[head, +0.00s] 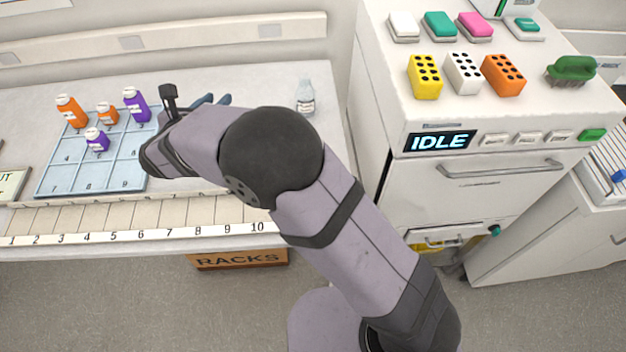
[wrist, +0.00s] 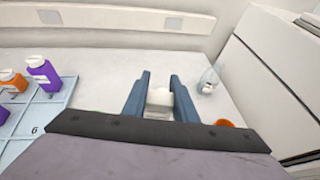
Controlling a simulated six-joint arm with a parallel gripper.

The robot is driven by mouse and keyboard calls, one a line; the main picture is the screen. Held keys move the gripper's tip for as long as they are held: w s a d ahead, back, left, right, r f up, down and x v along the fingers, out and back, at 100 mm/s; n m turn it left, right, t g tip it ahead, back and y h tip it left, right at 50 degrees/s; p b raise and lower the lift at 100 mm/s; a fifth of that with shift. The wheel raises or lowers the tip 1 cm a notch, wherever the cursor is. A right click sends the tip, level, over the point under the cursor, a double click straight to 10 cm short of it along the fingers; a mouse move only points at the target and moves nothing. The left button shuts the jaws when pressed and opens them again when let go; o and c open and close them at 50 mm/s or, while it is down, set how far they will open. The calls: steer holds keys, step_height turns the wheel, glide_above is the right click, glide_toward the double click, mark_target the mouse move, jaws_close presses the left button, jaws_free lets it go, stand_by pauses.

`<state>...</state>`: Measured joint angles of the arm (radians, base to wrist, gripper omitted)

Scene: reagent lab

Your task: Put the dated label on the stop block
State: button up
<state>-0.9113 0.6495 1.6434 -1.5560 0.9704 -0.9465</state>
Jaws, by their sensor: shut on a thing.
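My gripper (wrist: 160,80) is shut on a small white thing (wrist: 163,97) with a paler, see-through-looking lower part. In the wrist view it sits between the two blue fingers, above the white bench. In the head view my gripper (head: 216,100) is over the bench, right of the numbered tray, and my arm hides what it holds. I cannot make out a dated label or a stop block for certain in either view.
A blue numbered tray (head: 62,178) holds orange and purple bottles. A clear bottle (head: 305,97) stands right of my gripper. A numbered strip (head: 130,218) runs along the bench front. A cabinet marked IDLE (head: 470,190) stands to the right. An orange thing (wrist: 224,123) is partly hidden.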

steer(key=s+d+m+g+h+p, duration=0.25)
steer(key=s+d, duration=0.55)
steer(key=d, duration=0.4)
steer(key=s+d+m+g+h+p, duration=0.1)
steer(key=s+d+m+h+p, duration=0.25)
steer(key=s+d, duration=0.6)
steer(key=shift+m+h, duration=0.4)
steer(key=shift+h, duration=0.1)
steer(key=shift+w+d+f+p, duration=0.3)
steer(key=shift+w+f, duration=0.1)
steer(key=shift+f, duration=0.8)
steer(key=shift+w+d+f+p, duration=0.15)
steer(key=shift+w+d+f, duration=0.25)
steer(key=shift+f, duration=0.8)
steer(key=shift+w+d+f+p, duration=0.25)
steer(key=shift+w+f, duration=0.15)
steer(key=shift+f, duration=0.8)
steer(key=shift+f+g, duration=0.1)
steer(key=shift+g, duration=0.15)
steer(key=shift+f+p, duration=0.55)
steer(key=shift+f, duration=1.2)
steer(key=shift+f, duration=0.1)
